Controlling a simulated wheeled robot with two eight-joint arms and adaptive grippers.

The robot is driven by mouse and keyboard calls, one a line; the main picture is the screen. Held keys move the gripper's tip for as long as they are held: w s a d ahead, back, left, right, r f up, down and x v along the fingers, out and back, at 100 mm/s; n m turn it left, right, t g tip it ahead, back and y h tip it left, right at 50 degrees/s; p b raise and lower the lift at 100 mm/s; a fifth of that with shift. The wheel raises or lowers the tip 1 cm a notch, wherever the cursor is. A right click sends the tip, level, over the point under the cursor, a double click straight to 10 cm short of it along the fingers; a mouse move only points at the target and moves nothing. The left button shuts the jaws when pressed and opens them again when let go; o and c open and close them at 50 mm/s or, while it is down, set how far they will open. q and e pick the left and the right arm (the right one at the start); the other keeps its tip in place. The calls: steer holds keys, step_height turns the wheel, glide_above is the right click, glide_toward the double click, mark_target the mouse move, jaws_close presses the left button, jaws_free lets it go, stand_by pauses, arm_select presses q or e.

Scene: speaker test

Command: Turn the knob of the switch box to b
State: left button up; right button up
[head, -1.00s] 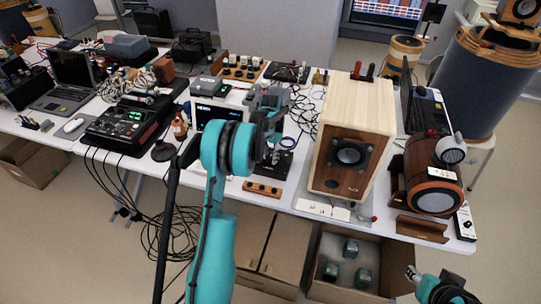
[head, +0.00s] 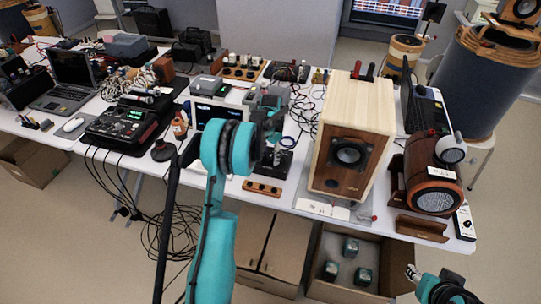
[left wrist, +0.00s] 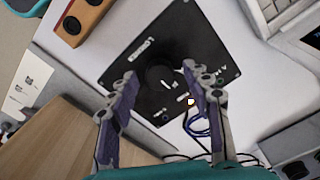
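The switch box (left wrist: 200,48) is a black plate with a round dark knob (left wrist: 160,79) near its middle and small white markings. It also shows in the head view (head: 274,168), partly hidden behind my left arm. In the left wrist view my left gripper (left wrist: 159,78) is open, with one finger on each side of the knob. A gap shows between each finger and the knob; I cannot tell how far above the plate the tips are. The letters by the knob are too small to read surely. My right gripper (head: 411,273) is low at the right, away from the table; its fingers are unclear.
A wooden speaker (head: 329,150) stands right of the switch box. A small wooden block with holes (head: 262,188) lies in front. A blue cable (left wrist: 198,125) runs beside the plate. A barrel-shaped speaker (head: 422,172) is further right. Boxes stand under the table (head: 298,207).

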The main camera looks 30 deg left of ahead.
mark_target(271, 157)
arm_select(q)
steer(key=shift+r, duration=0.1)
step_height(271, 157, up, 12)
stand_by(0.5)
stand_by(0.4)
steer(key=s+d+r+n+t, duration=0.1)
steer(key=s+d+r+t, duration=0.2)
steer(key=s+d+r, duration=0.85)
steer(key=s+d+f+n+t, duration=0.1)
steer(key=s+d+f+t, duration=0.1)
steer(key=s+d, duration=0.3)
steer(key=s+d+f+n+t, duration=0.1)
steer(key=s+d+f, duration=0.3)
steer(key=s, duration=0.8)
steer(key=shift+s+d+f+t, duration=0.15)
steer(key=shift+s+d+t, duration=0.1)
steer(key=shift+d+t, duration=0.25)
steer(key=shift+a, duration=0.1)
